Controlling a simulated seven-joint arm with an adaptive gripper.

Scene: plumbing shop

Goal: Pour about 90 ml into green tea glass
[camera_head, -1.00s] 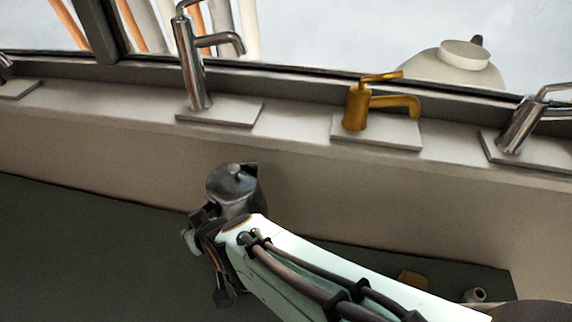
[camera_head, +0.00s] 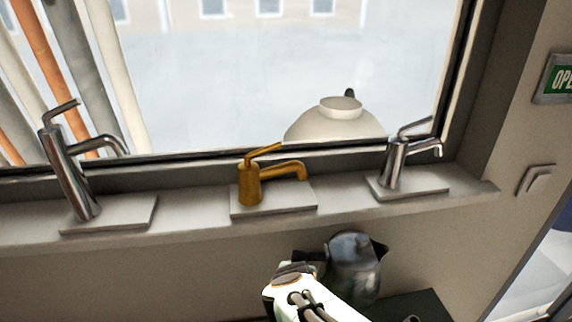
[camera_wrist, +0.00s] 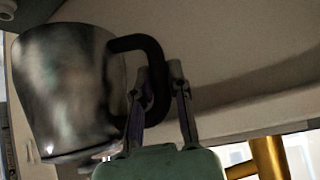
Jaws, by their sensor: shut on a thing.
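A metal jug (camera_head: 355,268) with a black handle and a pointed spout is held up in front of the wall below the window sill. In the head view it looks roughly upright, its spout to the right. In the wrist view the jug (camera_wrist: 65,90) fills the left side. My gripper (camera_wrist: 160,105) is shut on its black handle (camera_wrist: 153,72). In the head view my gripper (camera_head: 312,262) is at the jug's left side, partly hidden by my arm. The liquid inside cannot be seen. No green tea glass shows in either view.
A gold tap (camera_head: 250,186) and chrome taps (camera_head: 70,180) (camera_head: 398,165) stand on plates along the sill above the jug. A dark counter corner (camera_head: 425,305) shows at the bottom.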

